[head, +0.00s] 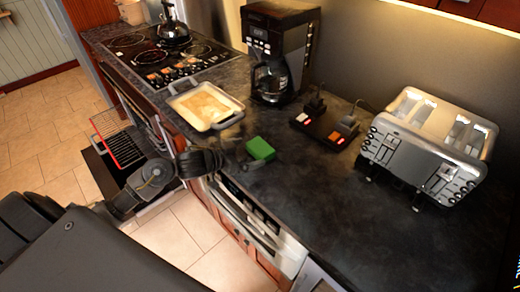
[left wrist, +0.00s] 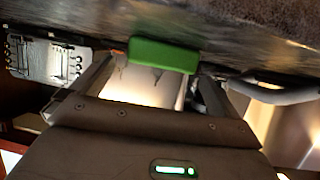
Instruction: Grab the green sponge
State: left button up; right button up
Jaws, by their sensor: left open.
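The green sponge (head: 260,149) lies on the dark countertop (head: 300,220) near its front edge, to the right of the white baking dish. My left gripper (head: 242,161) reaches in from the left, just left of the sponge over the counter's edge. In the left wrist view the sponge (left wrist: 163,54) sits ahead of and between the two spread fingers (left wrist: 155,70). The gripper is open and empty; whether a finger touches the sponge I cannot tell. My right gripper is in neither view.
The baking dish (head: 206,106) stands left of the sponge. Behind are a coffee maker (head: 278,55) and a dark device with red lights (head: 326,124). A silver toaster (head: 430,148) stands at right. An open oven with a rack (head: 118,145) is below the stove. The front right counter is clear.

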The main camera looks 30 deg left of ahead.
aim_at(259, 147)
pick_arm(q)
jog(key=p+x, duration=0.1)
jog(key=x, duration=0.4)
jog(key=shift+a+f, duration=0.15)
jog(key=shift+c, duration=0.6)
jog(key=c, duration=0.6)
jog(key=shift+c, duration=0.4)
jog(key=shift+r, duration=0.55)
notch_tip(259, 147, up, 3)
jog(key=shift+a+f+b, duration=0.2)
jog(key=shift+b, duration=0.2)
jog(key=s+a+r+b, duration=0.2)
jog(key=s+a+r, duration=0.4)
jog(key=a+r, duration=0.3)
jog(key=a, duration=0.3)
jog(key=shift+s+r, duration=0.15)
jog(key=shift+r, duration=0.05)
